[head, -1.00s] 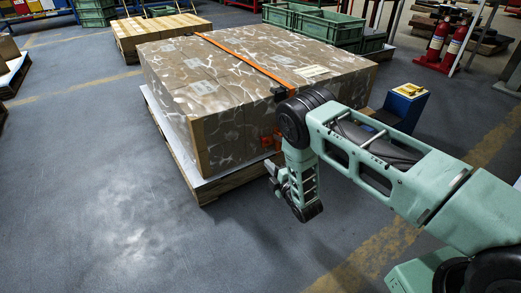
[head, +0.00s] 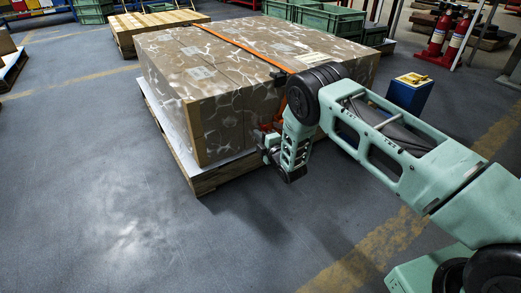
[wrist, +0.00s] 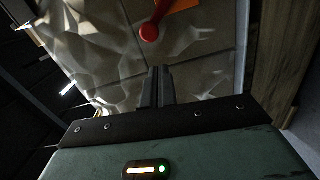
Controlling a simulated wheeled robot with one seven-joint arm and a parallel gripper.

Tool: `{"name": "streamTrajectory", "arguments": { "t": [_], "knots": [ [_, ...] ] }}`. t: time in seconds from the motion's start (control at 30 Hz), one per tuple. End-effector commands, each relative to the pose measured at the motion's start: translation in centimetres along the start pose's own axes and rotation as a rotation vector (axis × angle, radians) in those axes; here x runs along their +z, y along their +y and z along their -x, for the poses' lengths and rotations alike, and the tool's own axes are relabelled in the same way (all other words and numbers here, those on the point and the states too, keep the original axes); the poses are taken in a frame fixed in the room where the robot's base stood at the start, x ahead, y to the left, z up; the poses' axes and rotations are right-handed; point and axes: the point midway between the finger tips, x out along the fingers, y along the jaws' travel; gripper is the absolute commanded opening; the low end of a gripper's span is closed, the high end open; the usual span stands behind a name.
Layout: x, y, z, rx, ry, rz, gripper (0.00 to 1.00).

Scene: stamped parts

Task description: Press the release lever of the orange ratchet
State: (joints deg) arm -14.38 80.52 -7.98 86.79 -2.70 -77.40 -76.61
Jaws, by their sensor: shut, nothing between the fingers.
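In the head view, an orange strap (head: 235,45) runs over a large wrapped load (head: 225,115) and down its near right side. The ratchet is mostly hidden there by my arm; an orange-red part (head: 267,136) shows beside the wrist. In the wrist view, a red rounded lever end (wrist: 149,32) and an orange piece (wrist: 178,5) lie against the wrapped side. My gripper (wrist: 160,72) is shut and empty. Its fingertips point at the load, below the red lever end in the picture and apart from it in the image. Contact with the load cannot be told.
The load stands on a wooden pallet (head: 213,178). A blue box with a yellow top (head: 408,93) stands to the right, behind my arm. Green crates (head: 315,18) and red fire extinguishers (head: 440,35) are farther back. The floor at the left and front is clear.

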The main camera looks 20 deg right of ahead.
Motion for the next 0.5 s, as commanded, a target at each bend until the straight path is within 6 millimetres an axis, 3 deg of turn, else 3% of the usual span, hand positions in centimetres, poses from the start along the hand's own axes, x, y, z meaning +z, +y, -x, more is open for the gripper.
{"name": "streamTrajectory", "arguments": {
  "t": [0.2,0.5],
  "knots": [
    [2.0,-0.1,-0.5,0.000,0.000,-0.001,0.00],
    [2.2,0.1,-0.5,0.000,0.002,-0.001,0.00]
  ]
}}
